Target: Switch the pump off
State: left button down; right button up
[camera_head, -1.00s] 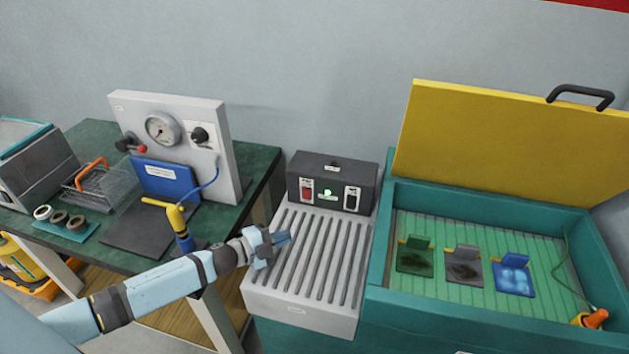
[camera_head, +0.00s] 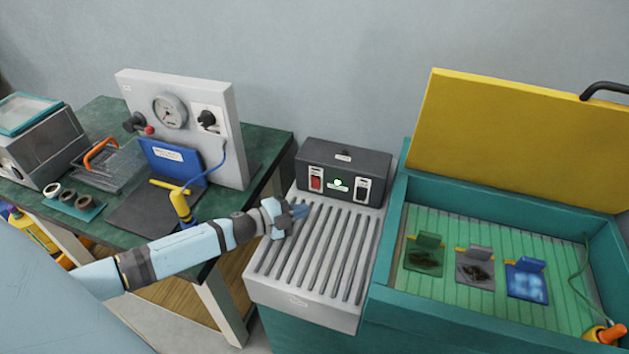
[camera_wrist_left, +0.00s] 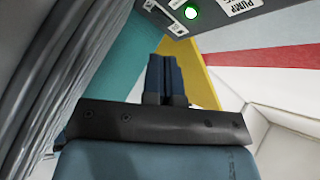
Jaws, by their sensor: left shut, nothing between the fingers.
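The dark pump control box (camera_head: 343,172) stands at the back of the ribbed grey unit. Its front has a red switch (camera_head: 316,179) on the left, a lit green lamp (camera_head: 337,183) in the middle and a black switch (camera_head: 362,189) on the right. The lamp also shows at the top of the left wrist view (camera_wrist_left: 192,12), near a label reading PUMP (camera_wrist_left: 245,5). My left gripper (camera_head: 300,211) is shut and empty. It is over the ribbed top, in front of and below the box, apart from the switches. My right gripper is out of view.
The ribbed grey unit (camera_head: 300,302) joins a teal tank (camera_head: 385,305) with a raised yellow lid (camera_head: 520,140). Left, a green bench (camera_head: 105,112) holds a gauge panel (camera_head: 226,110), a blue board and a yellow-handled tool (camera_head: 180,204).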

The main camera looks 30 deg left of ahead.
aim_at(315, 183)
pick_arm(q)
jog(key=w, duration=0.3)
jog(key=w+a, duration=0.1)
jog(key=w, duration=0.1)
jog(key=shift+a+r+b, duration=0.1)
jog(key=shift+r+b, duration=0.15)
jog(key=shift+b, duration=0.1)
jog(key=shift+w+a+r, duration=0.1)
jog(key=shift+w+a, duration=0.05)
jog(key=shift+w, duration=0.3)
jog(key=shift+w+a+r, duration=0.1)
jog(key=shift+w, duration=0.35)
jog(key=shift+w, duration=0.15)
dwell(0.9)
jog(key=shift+w+a, duration=0.1)
jog(key=shift+w, duration=0.15)
jog(key=shift+w, duration=0.3)
dwell(0.8)
jog(key=shift+s, duration=0.1)
jog(key=shift+s+p, duration=0.35)
jog(key=shift+s, duration=0.3)
jog(key=shift+s+f, duration=0.1)
